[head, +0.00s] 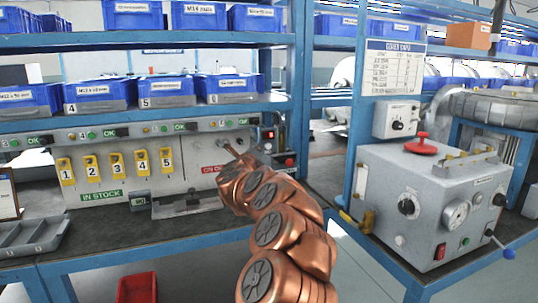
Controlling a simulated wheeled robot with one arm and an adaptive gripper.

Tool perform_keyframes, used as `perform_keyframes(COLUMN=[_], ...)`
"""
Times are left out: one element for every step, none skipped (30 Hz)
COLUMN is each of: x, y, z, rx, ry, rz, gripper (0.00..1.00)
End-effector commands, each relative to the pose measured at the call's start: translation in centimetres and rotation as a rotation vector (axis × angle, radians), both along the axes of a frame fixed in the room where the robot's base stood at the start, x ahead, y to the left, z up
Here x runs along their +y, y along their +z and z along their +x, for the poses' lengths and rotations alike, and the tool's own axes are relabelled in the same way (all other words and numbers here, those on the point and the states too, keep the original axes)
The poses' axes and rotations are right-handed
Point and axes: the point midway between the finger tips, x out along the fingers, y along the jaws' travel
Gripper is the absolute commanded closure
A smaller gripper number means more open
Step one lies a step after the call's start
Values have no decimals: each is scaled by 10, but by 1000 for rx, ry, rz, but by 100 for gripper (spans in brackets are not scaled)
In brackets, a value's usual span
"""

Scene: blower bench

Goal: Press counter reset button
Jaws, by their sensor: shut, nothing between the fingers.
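A grey panel (128,164) stands at the back of the left bench, with a row of small lamps, knobs and dark displays along its top. Yellow numbered tags hang below them. A small dark unit with a red spot (268,134) stands at the panel's right end. I cannot tell which part is the counter reset button; it may be hidden behind my arm. My copper arm reaches up to the panel's right part. My gripper (230,148) shows only as a narrow tip above the wrist, shut and empty, close to the panel face. Whether it touches is unclear.
Blue shelves with blue bins (101,95) overhang the panel. A grey divided tray (32,236) lies at the bench's left front. A grey machine box with a red knob (421,144) stands on the right bench. A red bin (137,288) is below.

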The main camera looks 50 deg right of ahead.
Motion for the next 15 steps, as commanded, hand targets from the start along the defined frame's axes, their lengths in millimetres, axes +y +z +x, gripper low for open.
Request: perform_keyframes(x=[-14, -21, -29, -35, -39, -43, -46, -48, -50, -51, -52, -52, -52, -52, -52], y=[-12, -16, -20, -23, -26, -28, -29, -30, -31, -31, -31, -31, -31, -31, -31], z=[-14, -22, -32, -38, -44, -50, -54, -57, -60, -62, -63, -63, -63, -63, -63], rx=[-21, -33, -48, -57, -65, -74, -79, -84, -89, -92, -93, -94, -95, -95, -95], ry=[-49, -77, -110, -130, -148, -167, -180, -189, -199, -205, -207, -209, -209, -209, -209], rz=[6, 6, 8, 9, 10, 11, 10, 10, 9, 10, 10, 9, 9, 9, 10], gripper=[100, 100, 100, 100, 100, 100, 100, 100, 100, 100, 100, 100, 100, 100, 100])
